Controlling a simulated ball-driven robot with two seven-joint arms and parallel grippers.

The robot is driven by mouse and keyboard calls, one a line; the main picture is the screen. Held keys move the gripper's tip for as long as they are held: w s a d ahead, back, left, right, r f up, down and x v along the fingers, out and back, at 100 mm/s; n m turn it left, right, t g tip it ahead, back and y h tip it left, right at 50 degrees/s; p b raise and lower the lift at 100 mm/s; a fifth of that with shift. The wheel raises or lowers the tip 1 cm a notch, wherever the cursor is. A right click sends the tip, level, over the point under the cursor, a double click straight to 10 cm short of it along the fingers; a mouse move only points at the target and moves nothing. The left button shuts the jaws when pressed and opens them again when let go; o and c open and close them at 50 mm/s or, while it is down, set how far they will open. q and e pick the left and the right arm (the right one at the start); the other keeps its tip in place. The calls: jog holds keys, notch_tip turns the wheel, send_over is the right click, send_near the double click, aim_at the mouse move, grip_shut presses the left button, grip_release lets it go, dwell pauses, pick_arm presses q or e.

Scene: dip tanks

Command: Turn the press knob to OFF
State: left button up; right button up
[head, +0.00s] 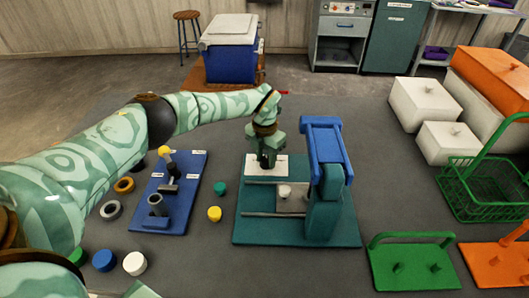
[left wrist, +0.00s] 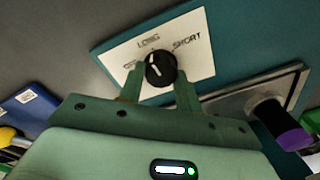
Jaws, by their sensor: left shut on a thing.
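The press (head: 328,165) has a teal base and a blue upright arm, and stands mid-table. At its back left is a white dial plate (head: 281,166), which also shows in the left wrist view (left wrist: 205,75). The black press knob (left wrist: 160,68) sits on this plate. Its white pointer line is toward LONG, tilted slightly left. SHORT is printed at right; the left label is partly hidden and unreadable. My left gripper (left wrist: 160,88) is shut on the knob, one finger on each side. In the head view it (head: 266,157) covers the knob.
A blue board (head: 180,205) with small fittings lies left of the press, with coloured caps (head: 214,213) between. A green rack (head: 413,265) and a green wire basket (head: 480,190) are at right. White boxes (head: 423,105) stand behind them. Table behind the press is clear.

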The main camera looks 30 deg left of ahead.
aim_at(265, 159)
pick_arm(q)
jog(key=n+p, duration=0.1)
jog(key=n, duration=0.1)
jog(key=n+p, duration=0.2)
jog(key=n, duration=0.1)
jog(key=shift+d+r+n, duration=0.1)
jog(key=shift+r+n, duration=0.2)
jog(key=shift+w+f+n+p, duration=0.15)
jog(key=shift+n+p, duration=0.9)
jog(key=shift+n, duration=1.25)
jog(key=o, duration=1)
jog(key=shift+f, duration=0.1)
notch_tip(265, 159, up, 16)
jog(key=p, duration=0.5)
jog(key=shift+s+r, duration=0.2)
jog(key=shift+s, duration=0.05)
